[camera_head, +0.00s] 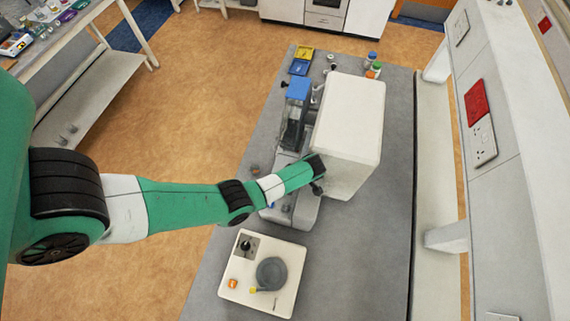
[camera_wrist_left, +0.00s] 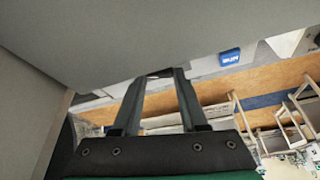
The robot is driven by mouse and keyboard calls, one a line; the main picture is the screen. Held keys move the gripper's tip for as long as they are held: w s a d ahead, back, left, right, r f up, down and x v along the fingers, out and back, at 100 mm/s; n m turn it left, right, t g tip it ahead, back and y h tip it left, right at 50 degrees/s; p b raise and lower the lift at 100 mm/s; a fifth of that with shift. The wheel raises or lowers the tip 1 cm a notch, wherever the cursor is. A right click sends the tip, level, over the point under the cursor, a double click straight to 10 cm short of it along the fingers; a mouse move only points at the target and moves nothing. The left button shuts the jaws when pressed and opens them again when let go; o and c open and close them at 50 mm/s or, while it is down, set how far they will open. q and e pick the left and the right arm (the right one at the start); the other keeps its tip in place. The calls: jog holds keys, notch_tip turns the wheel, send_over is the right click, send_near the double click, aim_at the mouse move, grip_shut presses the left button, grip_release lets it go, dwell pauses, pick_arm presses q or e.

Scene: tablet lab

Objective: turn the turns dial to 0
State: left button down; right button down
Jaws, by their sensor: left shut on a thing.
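A large white machine housing (camera_head: 345,120) stands on the grey bench. My left arm reaches in from the left, and its gripper (camera_head: 318,188) is at the housing's near left lower side. In the left wrist view the two fingers (camera_wrist_left: 160,76) slant together and are shut on a small dark knob, taken as the turns dial (camera_wrist_left: 160,72), against a grey panel. Only a sliver of the dial shows between the fingertips. Its marks and pointer cannot be read, and in the head view the arm hides it. My right gripper is in neither view.
A blue-topped unit (camera_head: 298,88) stands left of the housing. A white board (camera_head: 228,278) with a grey bowl (camera_head: 271,273) lies in front. Small bottles (camera_head: 372,62) and yellow and blue trays (camera_head: 304,52) are behind.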

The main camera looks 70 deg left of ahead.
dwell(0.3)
pick_arm(q)
jog(key=shift+c, duration=2.2)
grip_release()
jog(key=p+v, duration=0.2)
jog(key=v, duration=0.9)
jog(key=shift+r, duration=0.35)
